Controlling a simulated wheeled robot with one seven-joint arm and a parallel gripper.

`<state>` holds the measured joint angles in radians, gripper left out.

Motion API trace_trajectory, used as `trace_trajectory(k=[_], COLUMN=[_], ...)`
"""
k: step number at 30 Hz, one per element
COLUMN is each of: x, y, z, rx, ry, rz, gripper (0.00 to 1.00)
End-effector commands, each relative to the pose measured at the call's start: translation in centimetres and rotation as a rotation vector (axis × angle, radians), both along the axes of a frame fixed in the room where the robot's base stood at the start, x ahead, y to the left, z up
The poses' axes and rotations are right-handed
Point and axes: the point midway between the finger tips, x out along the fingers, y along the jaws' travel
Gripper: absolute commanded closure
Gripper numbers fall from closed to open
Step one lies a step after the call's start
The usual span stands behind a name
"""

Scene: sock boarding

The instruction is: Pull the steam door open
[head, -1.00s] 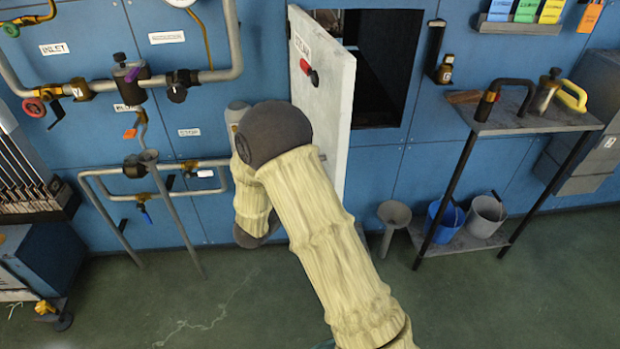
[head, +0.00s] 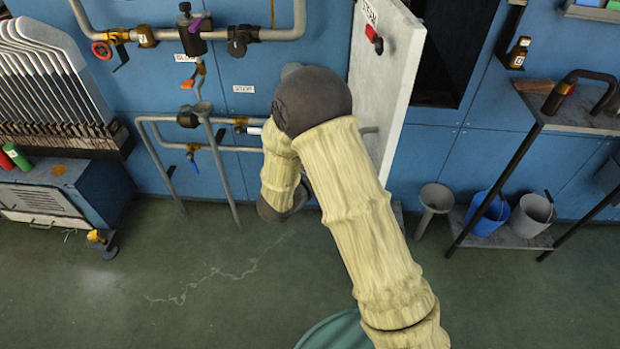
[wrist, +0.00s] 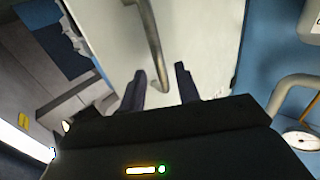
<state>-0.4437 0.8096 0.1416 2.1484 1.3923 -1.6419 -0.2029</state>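The steam door (head: 392,85) is a white panel with a STEAM label and a red knob (head: 374,39). In the head view it stands ajar, swung out from a dark opening (head: 448,50) in the blue wall. In the wrist view the door's face (wrist: 205,40) fills the middle, with a curved metal handle (wrist: 150,35) on it. My gripper (wrist: 160,84) has its two dark fingers apart, and the handle's lower end lies between them. I cannot tell whether the fingers touch it. In the head view my arm hides the gripper and most of the handle.
Pipes with valves (head: 190,40) run along the wall left of the door. A shelf stand (head: 575,125) is at the right, with a blue bucket (head: 488,212) and a grey bucket (head: 532,215) below. A grey funnel (head: 436,198) stands near the door. The floor (head: 170,285) at front left is clear.

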Motion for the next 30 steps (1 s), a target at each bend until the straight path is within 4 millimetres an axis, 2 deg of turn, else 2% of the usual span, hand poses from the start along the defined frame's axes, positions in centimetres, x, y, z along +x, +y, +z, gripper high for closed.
trace_trajectory(k=[3, 16, 21, 30], x=[-1.6, -6.8, -7.6, -7.7], y=[2.0, 8.0, 9.0, 9.0], z=[0.0, 0.1, 0.1, 0.0], rx=[0.000, 0.001, 0.000, 0.000], ry=[0.001, -0.002, -0.003, -0.003], rz=[0.005, 0.000, -0.003, -0.003], gripper=[0.67, 0.67, 0.67, 0.67])
